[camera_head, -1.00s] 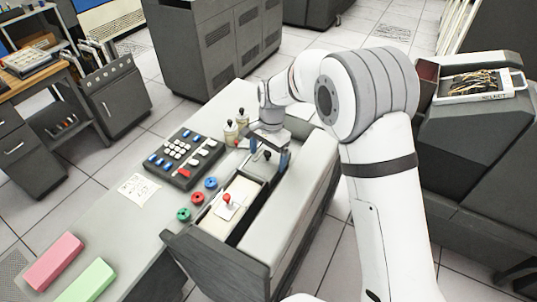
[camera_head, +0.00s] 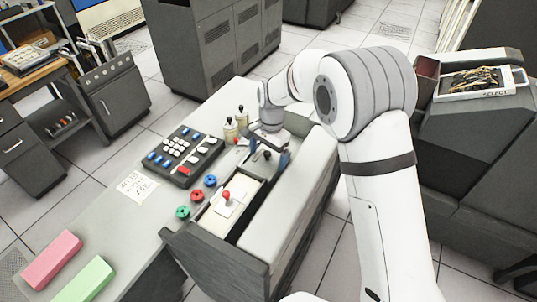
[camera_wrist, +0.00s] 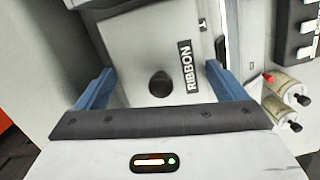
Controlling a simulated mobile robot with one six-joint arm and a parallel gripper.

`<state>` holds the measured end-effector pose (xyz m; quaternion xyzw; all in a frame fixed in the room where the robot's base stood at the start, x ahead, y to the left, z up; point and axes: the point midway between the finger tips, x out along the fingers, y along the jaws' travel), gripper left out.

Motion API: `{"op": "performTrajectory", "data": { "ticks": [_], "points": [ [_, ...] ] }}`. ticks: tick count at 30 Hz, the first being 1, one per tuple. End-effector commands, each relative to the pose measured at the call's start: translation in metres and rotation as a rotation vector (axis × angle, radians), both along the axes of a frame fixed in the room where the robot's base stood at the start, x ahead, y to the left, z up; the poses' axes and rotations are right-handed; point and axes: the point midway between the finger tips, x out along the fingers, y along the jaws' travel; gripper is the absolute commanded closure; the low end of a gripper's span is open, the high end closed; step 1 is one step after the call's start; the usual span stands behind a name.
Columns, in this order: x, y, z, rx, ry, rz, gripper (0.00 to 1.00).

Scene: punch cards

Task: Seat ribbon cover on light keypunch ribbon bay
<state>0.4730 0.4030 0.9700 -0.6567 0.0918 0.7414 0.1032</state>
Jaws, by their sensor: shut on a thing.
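The light keypunch has a long open recess (camera_head: 243,228) in its top, taken as the ribbon bay. My gripper (camera_head: 270,156) is low at its far end. In the wrist view, a pale plate with a black knob (camera_wrist: 160,85) and a "RIBBON" label (camera_wrist: 187,66) lies between the blue fingers of my gripper (camera_wrist: 160,70). I take this plate as the ribbon cover; my gripper is shut on it. In the head view its black knob (camera_head: 267,155) shows beside a finger. The gripper hides its far edge, and I cannot tell whether it touches the bay.
A cream plate with a red knob (camera_head: 226,197) sits in the recess nearer me. Left of it are red, blue and green spools (camera_head: 196,196), a keyboard (camera_head: 184,155) and a note (camera_head: 135,187). Two bottles (camera_head: 236,127) stand close to my gripper. Pink and green blocks (camera_head: 52,260) lie front left.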

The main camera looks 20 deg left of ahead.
Motion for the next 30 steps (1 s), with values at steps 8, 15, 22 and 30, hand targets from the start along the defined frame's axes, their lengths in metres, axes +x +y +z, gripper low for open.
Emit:
{"op": "performTrajectory", "data": {
  "ticks": [8,15,22,30],
  "points": [
    [-0.0001,0.0002,-0.0032,0.000,0.000,0.000,0.34],
    [-0.0002,0.0003,-0.0031,0.000,0.000,0.001,0.34],
    [-0.0002,0.0003,-0.0073,0.000,0.000,0.001,0.34],
    [-0.0002,0.0003,-0.0081,0.000,0.000,0.001,0.34]
  ]
}}
